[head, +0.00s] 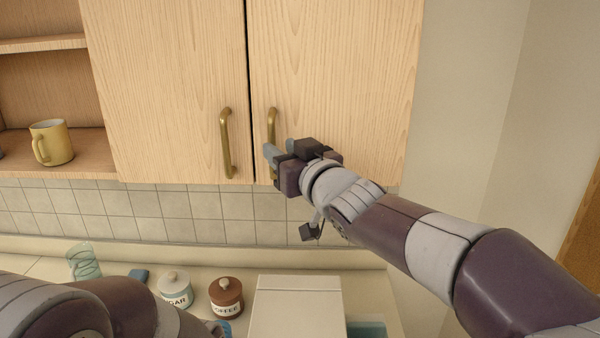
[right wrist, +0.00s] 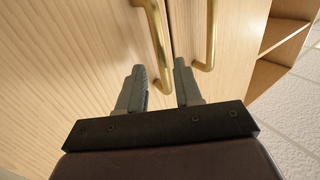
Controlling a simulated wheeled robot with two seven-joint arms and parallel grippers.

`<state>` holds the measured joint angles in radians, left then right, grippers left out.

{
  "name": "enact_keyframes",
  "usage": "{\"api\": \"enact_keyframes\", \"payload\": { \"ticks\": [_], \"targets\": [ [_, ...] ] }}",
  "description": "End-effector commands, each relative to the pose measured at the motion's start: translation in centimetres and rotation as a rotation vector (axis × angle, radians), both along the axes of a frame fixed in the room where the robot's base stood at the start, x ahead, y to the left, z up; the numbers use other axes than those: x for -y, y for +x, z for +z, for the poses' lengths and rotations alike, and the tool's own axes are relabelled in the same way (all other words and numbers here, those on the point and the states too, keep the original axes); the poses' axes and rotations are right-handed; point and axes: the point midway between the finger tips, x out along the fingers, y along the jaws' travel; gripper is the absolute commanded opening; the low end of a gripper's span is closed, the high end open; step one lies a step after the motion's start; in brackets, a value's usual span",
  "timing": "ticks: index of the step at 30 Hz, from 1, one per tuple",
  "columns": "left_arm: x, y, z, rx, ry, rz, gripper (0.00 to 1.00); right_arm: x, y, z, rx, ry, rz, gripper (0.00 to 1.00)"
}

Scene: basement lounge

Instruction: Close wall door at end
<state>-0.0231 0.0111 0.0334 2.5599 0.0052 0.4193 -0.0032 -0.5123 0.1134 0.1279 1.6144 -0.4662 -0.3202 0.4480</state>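The right-hand wall cabinet door (head: 345,80), at the end by the side wall, is light wood with a curved brass handle (head: 271,125). It looks flush or nearly flush with its neighbour; a thin dark gap runs between them. My right gripper (head: 269,156) is at the lower end of this handle. In the right wrist view my right gripper (right wrist: 160,88) is open, its two fingers on either side of the end door's handle (right wrist: 156,35). I cannot tell if they touch it. My left arm shows at the lower left; its gripper is out of view.
The neighbouring door (head: 170,85) has its own brass handle (head: 227,143). Open shelves at left hold a yellow mug (head: 52,142). On the counter below stand a sugar jar (head: 175,290), a brown coffee jar (head: 226,298) and a white box-like object (head: 298,305).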

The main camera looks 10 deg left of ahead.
Motion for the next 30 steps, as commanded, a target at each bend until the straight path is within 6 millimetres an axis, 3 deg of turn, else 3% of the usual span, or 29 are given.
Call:
{"api": "enact_keyframes", "payload": {
  "ticks": [3,9,23,26,29,30],
  "targets": [
    [0.0,0.0,-1.6,0.000,0.000,0.000,0.00,2.0,-2.7,-0.3,0.005,0.000,-0.001,0.34],
    [0.0,0.0,-2.0,0.000,0.000,0.000,0.00,4.3,-5.8,0.1,0.003,0.000,0.000,0.34],
    [0.0,0.0,-2.0,0.000,0.000,0.000,0.00,5.0,-6.4,-0.2,0.010,-0.040,-0.012,0.34],
    [0.0,0.0,-2.0,0.000,0.000,0.000,0.00,6.6,-5.9,-4.8,-0.087,-0.164,-0.082,0.34],
    [0.0,0.0,-2.4,0.000,0.000,0.000,0.00,10.1,-6.3,-13.5,-0.299,-0.320,-0.170,0.34],
    [0.0,0.0,-2.6,0.000,0.000,0.000,0.00,12.1,-7.0,-17.4,-0.401,-0.381,-0.206,0.34]
  ]
}}
